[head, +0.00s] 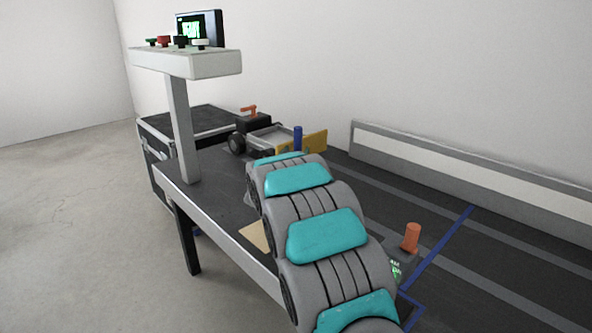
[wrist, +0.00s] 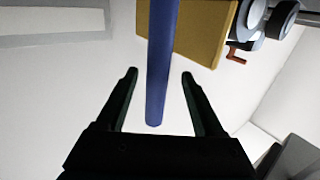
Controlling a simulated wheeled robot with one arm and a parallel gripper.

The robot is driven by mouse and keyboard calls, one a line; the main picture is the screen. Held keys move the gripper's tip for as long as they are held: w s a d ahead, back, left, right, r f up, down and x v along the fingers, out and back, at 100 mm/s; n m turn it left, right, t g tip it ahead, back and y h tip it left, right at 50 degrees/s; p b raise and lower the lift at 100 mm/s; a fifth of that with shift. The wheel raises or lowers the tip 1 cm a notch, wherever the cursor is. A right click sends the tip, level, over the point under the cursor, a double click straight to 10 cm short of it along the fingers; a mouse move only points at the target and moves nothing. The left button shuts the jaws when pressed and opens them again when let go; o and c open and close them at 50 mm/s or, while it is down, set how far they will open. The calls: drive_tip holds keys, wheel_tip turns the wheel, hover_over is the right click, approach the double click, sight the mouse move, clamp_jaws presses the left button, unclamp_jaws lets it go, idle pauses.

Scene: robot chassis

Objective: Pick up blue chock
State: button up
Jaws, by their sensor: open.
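A blue upright post (head: 298,138), which looks like the handle of the blue chock, stands at the far end of the table beside a yellow panel (head: 316,143). My arm hides its lower part in the head view. In the wrist view the blue post (wrist: 161,70) runs down from the top edge, with its end between my gripper's fingers. My gripper (wrist: 160,75) is open, with a gap on each side of the post. My gripper is hidden behind my arm in the head view.
An orange-handled dark block (head: 411,237) stands right of my arm. A control stand (head: 187,64) rises at the left. A wall (head: 450,70) borders the table's back.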

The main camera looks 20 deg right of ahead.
drive_tip(key=shift+f+p+x, duration=0.2)
drive_tip(key=shift+f+x, duration=0.05)
drive_tip(key=shift+x, duration=1.05)
drive_tip(key=shift+f+p+x, duration=0.15)
drive_tip(key=shift+f+x, duration=0.05)
drive_tip(key=shift+x, duration=1.1)
drive_tip(key=shift+s+d, duration=0.1)
clamp_jaws()
drive_tip(key=shift+r, duration=0.1)
